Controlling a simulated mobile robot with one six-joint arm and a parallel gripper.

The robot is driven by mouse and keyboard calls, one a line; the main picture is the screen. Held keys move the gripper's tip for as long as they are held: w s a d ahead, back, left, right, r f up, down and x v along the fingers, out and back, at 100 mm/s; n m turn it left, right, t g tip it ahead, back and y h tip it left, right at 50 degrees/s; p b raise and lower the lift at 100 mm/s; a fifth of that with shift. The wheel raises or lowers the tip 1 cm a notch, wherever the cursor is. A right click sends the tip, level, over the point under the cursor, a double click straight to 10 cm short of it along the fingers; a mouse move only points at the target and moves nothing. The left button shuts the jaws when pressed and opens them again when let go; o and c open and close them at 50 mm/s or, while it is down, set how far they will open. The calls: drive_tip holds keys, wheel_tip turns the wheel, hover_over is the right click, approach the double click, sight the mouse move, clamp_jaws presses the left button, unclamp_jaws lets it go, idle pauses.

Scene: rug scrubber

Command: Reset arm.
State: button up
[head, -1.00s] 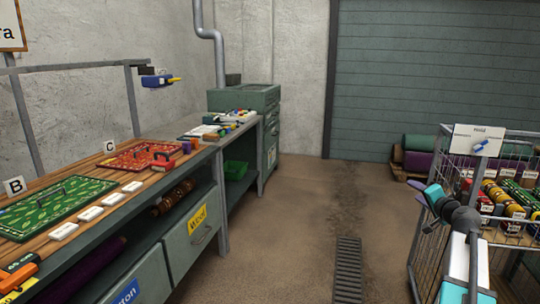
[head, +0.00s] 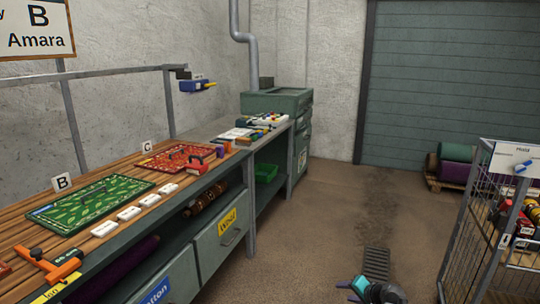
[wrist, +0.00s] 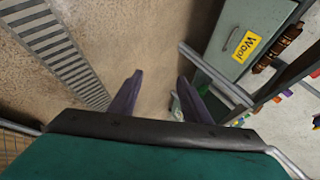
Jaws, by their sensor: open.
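My gripper (wrist: 158,92) shows in the wrist view with its two dark purple fingers apart and nothing between them. The wrist camera looks down past the fingers at bare brown floor, with a floor grate to the left and the bench's drawer side to the right. In the head view my gripper (head: 350,288) is low at the bottom edge, right of centre, in front of the grate and left of the wire cart. Most of my arm is out of the head view.
The workbench (head: 205,170) on the left carries a green rug (head: 88,205), a red rug (head: 175,158) and an orange clamp (head: 62,268). The wire cart (head: 466,235) with coloured goods stands at right. The floor (head: 325,205) between them is clear around the grate (head: 376,264).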

drive_tip(key=s+a+f+n+g+p, duration=0.15)
drive_tip(key=s+a+f+g, duration=0.25)
drive_tip(key=s+a+f, duration=0.7)
drive_tip(key=s+a+f+n+g+p, duration=0.1)
drive_tip(key=s+a+f+n+g, duration=0.4)
drive_tip(key=s+f, duration=0.6)
drive_tip(key=s+a+f+g+h, duration=0.1)
drive_tip(key=s+a+f+g, duration=0.1)
drive_tip(key=s, duration=1.3)
drive_tip(key=s+d+r+n+g+h, duration=0.1)
drive_tip(key=s+d+g+h, duration=0.2)
drive_tip(key=s, duration=0.6)
drive_tip(key=d+p, duration=0.1)
drive_tip(key=d, duration=0.1)
drive_tip(key=shift+s+d+r, duration=0.15)
drive_tip(key=shift+s+d, duration=0.2)
drive_tip(key=shift+n, duration=0.25)
drive_tip(key=c, duration=0.3)
